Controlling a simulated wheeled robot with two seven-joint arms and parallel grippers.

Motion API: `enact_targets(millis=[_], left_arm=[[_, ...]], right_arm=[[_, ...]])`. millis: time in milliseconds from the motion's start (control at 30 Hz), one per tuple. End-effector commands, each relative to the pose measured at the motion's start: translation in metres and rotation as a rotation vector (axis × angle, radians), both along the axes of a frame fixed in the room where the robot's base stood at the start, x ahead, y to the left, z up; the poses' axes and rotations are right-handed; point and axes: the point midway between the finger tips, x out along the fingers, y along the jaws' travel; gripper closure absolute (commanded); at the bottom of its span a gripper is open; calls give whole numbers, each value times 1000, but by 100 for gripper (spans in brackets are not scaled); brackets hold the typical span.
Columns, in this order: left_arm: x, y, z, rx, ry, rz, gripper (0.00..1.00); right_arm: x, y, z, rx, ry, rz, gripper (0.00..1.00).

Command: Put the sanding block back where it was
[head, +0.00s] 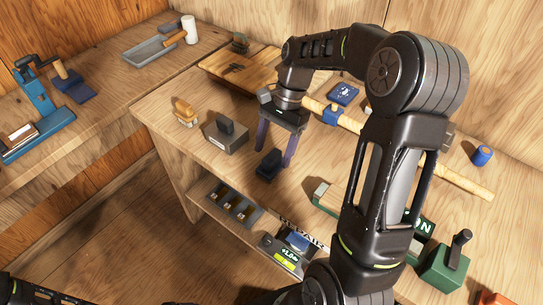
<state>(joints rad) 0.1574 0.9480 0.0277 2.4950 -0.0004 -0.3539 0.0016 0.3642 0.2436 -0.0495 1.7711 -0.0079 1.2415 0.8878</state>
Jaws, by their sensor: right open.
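A small dark block (268,165), which looks like the sanding block, lies on the workbench top (215,170) near its front edge. My right gripper (275,157) points down over it, with its two purple fingers apart. The block is at the fingertips, and I cannot tell whether either finger touches it. A grey block with a dark upright piece on top (226,138) stands just left of the gripper. My left gripper is out of view; only a dark piece of my arm shows at the bottom left.
A wooden figure-like piece (185,112) stands left of the grey block. A long wooden rod (445,173) lies behind my right arm. A blue spool (482,155) and a green box (442,268) are at the right. A lower shelf holds a grey tray (234,207).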

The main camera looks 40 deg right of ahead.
Motion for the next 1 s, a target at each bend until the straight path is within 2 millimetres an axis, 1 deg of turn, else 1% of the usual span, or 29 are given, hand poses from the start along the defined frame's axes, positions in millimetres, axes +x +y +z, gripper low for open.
enact_targets(millis=[200, 267, 333, 433, 567, 1000], left_arm=[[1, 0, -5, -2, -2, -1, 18], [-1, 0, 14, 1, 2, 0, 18], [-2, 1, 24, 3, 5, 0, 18], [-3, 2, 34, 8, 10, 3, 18], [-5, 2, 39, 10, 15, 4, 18], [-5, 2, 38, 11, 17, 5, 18]], right_arm=[[7, -18, 44, -2, -6, -2, 33], [7, -22, 65, -1, -2, -2, 33], [9, -27, 77, -1, -2, -2, 33], [10, -31, 85, 0, -1, -1, 33], [11, -34, 89, 0, 0, -1, 33], [11, -35, 88, 0, -1, 0, 33]])
